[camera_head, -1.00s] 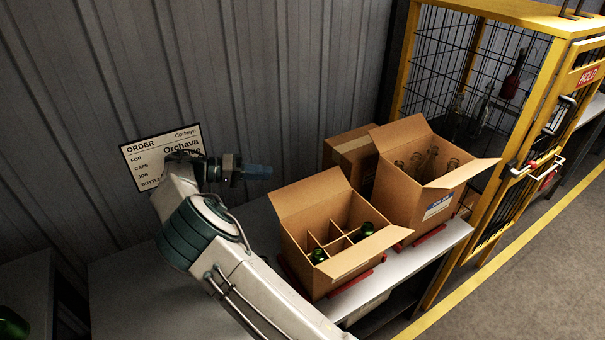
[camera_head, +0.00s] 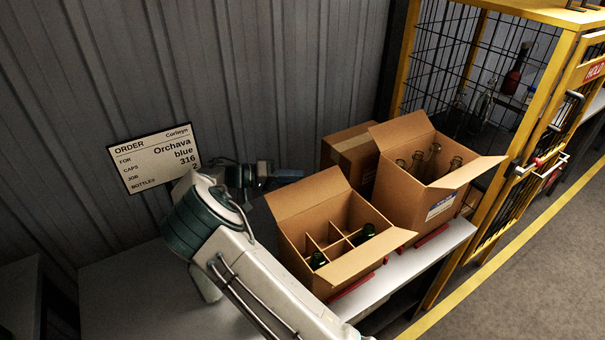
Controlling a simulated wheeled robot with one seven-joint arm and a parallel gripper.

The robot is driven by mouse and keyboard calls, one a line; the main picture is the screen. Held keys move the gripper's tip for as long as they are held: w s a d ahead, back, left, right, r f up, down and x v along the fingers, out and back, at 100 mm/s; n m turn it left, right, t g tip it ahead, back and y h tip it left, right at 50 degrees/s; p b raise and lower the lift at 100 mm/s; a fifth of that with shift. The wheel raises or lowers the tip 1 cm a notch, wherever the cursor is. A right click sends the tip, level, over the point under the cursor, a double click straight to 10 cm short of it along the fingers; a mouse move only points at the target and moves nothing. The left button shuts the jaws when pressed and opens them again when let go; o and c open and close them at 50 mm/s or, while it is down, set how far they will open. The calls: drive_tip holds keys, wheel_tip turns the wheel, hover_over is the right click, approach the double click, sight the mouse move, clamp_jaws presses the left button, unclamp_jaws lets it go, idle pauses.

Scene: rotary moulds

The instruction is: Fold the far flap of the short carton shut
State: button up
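The short carton (camera_head: 298,272) stands open on the bench, with card dividers and green bottles (camera_head: 363,232) inside. Its far flap (camera_head: 308,195) stands up and leans back toward the wall. Its near flap (camera_head: 374,264) sticks outward toward the front. My gripper (camera_head: 290,173) is just behind and to the left of the far flap's upper edge, pointing right. It looks apart from the flap, though the gap is hard to judge. The fingers are small and dark, and I cannot tell whether they are open.
A taller open carton (camera_head: 408,197) with clear bottles stands to the right, a closed carton (camera_head: 349,152) behind it. A yellow cage (camera_head: 414,50) bounds the right side. An order sign (camera_head: 153,160) is on the wall. The bench (camera_head: 128,290) is bare at left.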

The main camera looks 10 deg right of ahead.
drive_tip(key=shift+x, duration=1.7)
clamp_jaws()
